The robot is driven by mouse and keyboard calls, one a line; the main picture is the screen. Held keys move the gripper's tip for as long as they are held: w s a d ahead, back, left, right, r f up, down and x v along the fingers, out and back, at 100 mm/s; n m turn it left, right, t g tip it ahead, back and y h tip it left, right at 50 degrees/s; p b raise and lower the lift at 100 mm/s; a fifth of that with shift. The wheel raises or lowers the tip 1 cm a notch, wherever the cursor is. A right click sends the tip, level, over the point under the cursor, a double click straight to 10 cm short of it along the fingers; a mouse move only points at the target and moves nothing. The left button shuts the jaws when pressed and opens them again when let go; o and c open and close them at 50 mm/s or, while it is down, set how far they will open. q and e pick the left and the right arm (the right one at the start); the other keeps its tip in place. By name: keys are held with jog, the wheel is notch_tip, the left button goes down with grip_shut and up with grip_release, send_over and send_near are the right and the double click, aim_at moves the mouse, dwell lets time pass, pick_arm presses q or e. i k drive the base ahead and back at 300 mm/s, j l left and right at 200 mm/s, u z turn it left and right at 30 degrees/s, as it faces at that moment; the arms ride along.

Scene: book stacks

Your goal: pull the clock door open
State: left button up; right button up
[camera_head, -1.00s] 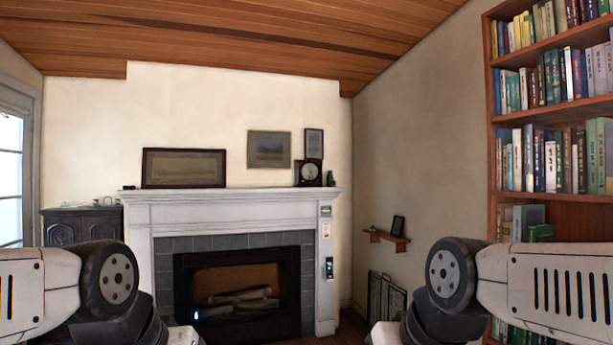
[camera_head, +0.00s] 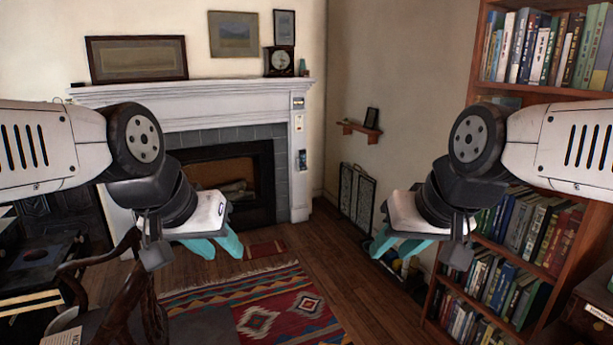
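A small dark clock (camera_head: 280,62) with a round pale dial stands on the right end of the white mantel (camera_head: 210,89), at the far wall. Its door is too small to make out. My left gripper (camera_head: 222,246) has teal fingers and hangs in front of the fireplace, far from the clock. My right gripper (camera_head: 384,250) hangs to the right, over the floor near the bookshelf, also far from the clock. Nothing shows held in either one. The finger gaps are hard to judge at this angle.
A fireplace (camera_head: 235,170) sits under the mantel. A bookshelf (camera_head: 490,200) stands at the right. A wooden chair (camera_head: 130,295) and a dark desk (camera_head: 35,265) are at the lower left. A patterned rug (camera_head: 270,310) covers the floor, with bare wood floor (camera_head: 325,250) beside it.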

aim_at(282, 62)
jog(key=i, duration=4.3)
